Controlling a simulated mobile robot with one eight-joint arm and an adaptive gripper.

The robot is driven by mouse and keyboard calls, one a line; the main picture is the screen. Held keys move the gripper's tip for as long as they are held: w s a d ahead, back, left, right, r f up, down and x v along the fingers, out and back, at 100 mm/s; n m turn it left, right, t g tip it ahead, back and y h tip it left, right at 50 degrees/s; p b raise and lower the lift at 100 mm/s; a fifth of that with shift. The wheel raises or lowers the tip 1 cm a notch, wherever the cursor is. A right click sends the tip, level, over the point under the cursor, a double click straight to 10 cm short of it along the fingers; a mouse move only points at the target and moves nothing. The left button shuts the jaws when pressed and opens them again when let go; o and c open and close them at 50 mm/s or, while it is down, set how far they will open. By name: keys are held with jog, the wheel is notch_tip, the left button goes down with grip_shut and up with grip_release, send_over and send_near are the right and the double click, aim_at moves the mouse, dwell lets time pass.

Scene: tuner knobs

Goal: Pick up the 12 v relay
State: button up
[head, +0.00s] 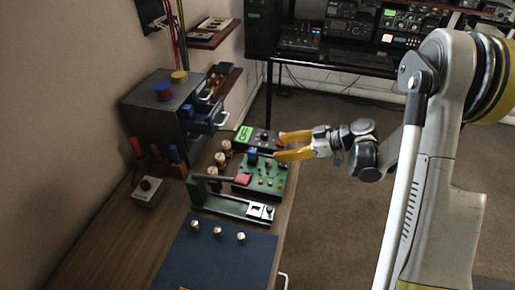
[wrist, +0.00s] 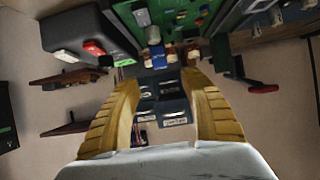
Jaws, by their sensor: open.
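A small blue block (head: 252,153), which looks like the 12 v relay, sits on the green circuit board (head: 262,185) on the bench. In the wrist view a blue block (wrist: 158,59) shows at the edge of the green board (wrist: 180,20), beyond the fingertips. It seems to be the same block, but it is small there and I cannot read a label. My gripper (head: 278,146) has yellow fingers, open and empty, pointing left just right of the blue block. In the wrist view the open fingers (wrist: 160,82) frame the space below the block.
A grey meter with a green display (head: 245,134) stands behind the board. A green device with a long lever (head: 230,205) is in front. Several copper-coloured coils stand left of the board, near a dark cabinet (head: 165,100). A blue mat (head: 215,260) lies nearer.

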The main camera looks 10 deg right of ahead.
aim_at(256, 150)
jog(key=shift+w+f, duration=0.1)
jog(key=shift+f, duration=0.1)
jog(key=b+x, duration=0.1)
jog(key=x, duration=0.4)
jog(key=shift+b, duration=0.3)
jog(key=x, duration=0.2)
jog(key=b+x, duration=0.2)
jog(key=x, duration=0.1)
jog(key=shift+w+a+r, duration=0.1)
jog(key=shift+a, duration=0.35)
jog(key=shift+r, duration=0.1)
grip_shut()
